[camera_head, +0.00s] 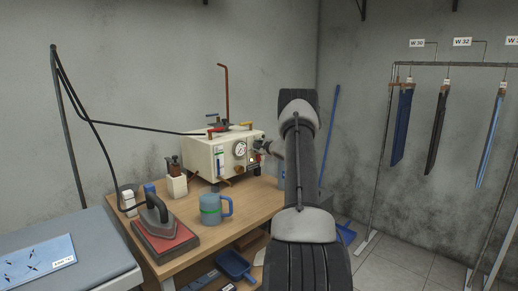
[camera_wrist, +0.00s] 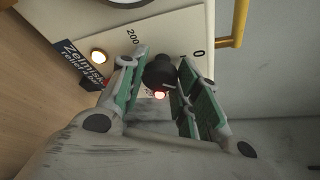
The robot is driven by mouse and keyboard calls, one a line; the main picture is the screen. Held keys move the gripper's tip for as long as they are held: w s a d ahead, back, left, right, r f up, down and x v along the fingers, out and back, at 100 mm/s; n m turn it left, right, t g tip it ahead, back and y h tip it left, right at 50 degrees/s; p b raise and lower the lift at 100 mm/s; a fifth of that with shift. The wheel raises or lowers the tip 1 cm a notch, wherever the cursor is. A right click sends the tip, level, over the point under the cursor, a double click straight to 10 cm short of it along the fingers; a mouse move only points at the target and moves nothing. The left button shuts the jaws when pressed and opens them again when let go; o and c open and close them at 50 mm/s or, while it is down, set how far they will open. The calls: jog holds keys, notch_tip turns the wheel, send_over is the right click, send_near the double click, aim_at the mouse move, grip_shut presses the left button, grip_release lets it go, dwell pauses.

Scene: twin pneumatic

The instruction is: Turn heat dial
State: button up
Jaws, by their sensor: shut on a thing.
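The heat dial (camera_wrist: 160,74) is a round black knob on the cream front panel of the steam unit, seen in the wrist view beside the printed marks "200" and "0". My gripper (camera_wrist: 162,80) has its green-padded fingers on both sides of the dial, closed on it. In the head view the steam unit (camera_head: 212,158) is a cream box with a round gauge, standing at the back of the wooden table. There my arm and gripper (camera_head: 262,150) cover the dial.
A blue-green mug (camera_head: 210,208) stands on the wooden table (camera_head: 185,245) in front of the unit. An iron (camera_head: 155,210) rests on a red pad to the left. A yellow handle (camera_wrist: 240,25) juts out close to my fingers. Trousers hang on a rack (camera_head: 445,64) at right.

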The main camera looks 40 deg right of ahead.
jog(key=shift+d+m+g+y, duration=0.1)
jog(key=shift+m+g+y, duration=0.2)
jog(key=shift+m+y, duration=0.75)
jog(key=shift+d+m+g+y, duration=0.1)
jog(key=shift+m+g+y, duration=0.3)
jog(key=shift+m, duration=1.15)
jog(key=o, duration=1)
jog(key=shift+r, duration=0.1)
jog(key=v, duration=1.2)
jog(key=shift+d, duration=0.15)
